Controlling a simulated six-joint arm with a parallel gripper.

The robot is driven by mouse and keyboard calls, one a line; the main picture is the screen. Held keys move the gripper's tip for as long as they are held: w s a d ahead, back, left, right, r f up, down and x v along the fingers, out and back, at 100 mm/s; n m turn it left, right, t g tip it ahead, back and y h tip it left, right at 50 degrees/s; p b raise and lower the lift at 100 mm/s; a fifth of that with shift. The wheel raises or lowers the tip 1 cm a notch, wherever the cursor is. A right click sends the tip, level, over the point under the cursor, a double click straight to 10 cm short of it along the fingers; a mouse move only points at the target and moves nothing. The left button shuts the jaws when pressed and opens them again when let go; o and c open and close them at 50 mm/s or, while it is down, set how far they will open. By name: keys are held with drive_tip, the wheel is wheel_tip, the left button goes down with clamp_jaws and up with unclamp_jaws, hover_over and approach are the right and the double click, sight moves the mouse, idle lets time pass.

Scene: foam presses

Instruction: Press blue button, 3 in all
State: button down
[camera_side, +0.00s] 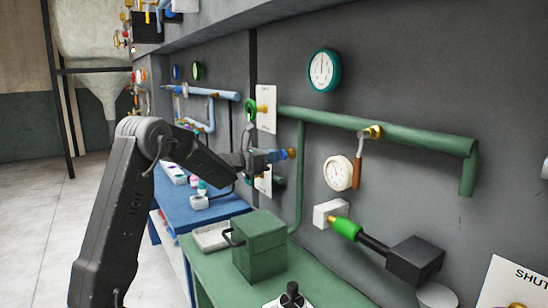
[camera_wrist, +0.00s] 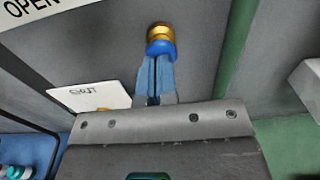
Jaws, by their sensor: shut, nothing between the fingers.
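The blue button (camera_wrist: 161,48) shows at the top centre of the wrist view, on a gold mount (camera_wrist: 159,31) fixed to the grey wall. In the side view the button (camera_side: 278,155) is a small blue patch at my fingertips, with the gold mount (camera_side: 291,153) just right of it. My gripper (camera_wrist: 154,62) is shut and empty, its two bluish fingers together and pointing at the wall. The fingertips overlap the button's lower edge in the wrist view. They touch it or are very close; I cannot tell which, nor whether it is pushed in.
A green pipe (camera_side: 375,128) runs along the wall, with a drop beside the button. White OPEN (camera_wrist: 40,8) and SHUT (camera_wrist: 88,96) plates are near. A green box (camera_side: 260,246) and a grey tray (camera_side: 211,236) stand on the green bench below. A blue bench (camera_side: 187,207) lies behind.

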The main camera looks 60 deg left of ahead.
drive_tip(key=shift+w, duration=0.3)
